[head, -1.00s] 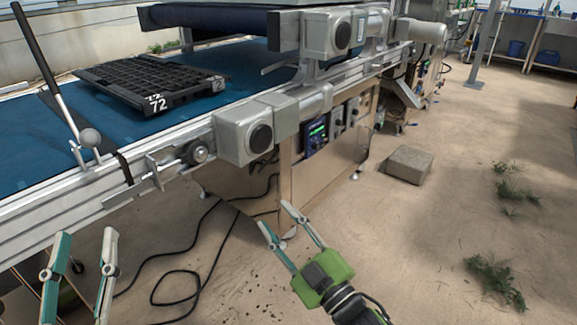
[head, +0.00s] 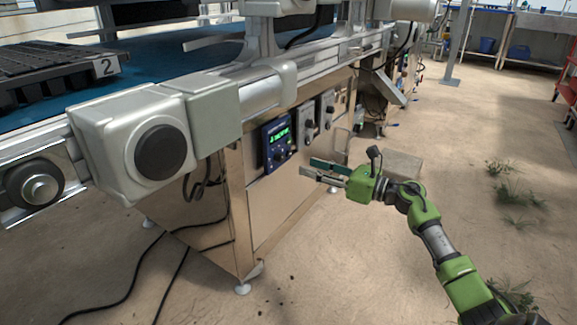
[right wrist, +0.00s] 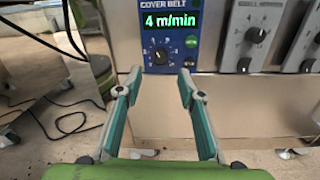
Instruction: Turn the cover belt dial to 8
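The blue cover belt panel (head: 277,142) is on the front of the machine's cabinet. In the right wrist view the panel (right wrist: 183,35) reads "COVER BELT" and its green display (right wrist: 170,21) shows "4 m/min". The dark cover belt dial (right wrist: 160,57) sits below the display, its white mark pointing up or nearly so. My right gripper (head: 307,168) is to the right of and below the panel in the head view. It is open and empty; in the right wrist view its fingertips (right wrist: 160,76) are apart, just below the dial. My left gripper is out of view.
Grey control boxes with knobs (right wrist: 247,38) are right of the panel. A large grey motor housing (head: 135,140) juts out at the left. A black tray (head: 50,72) lies on the blue belt.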

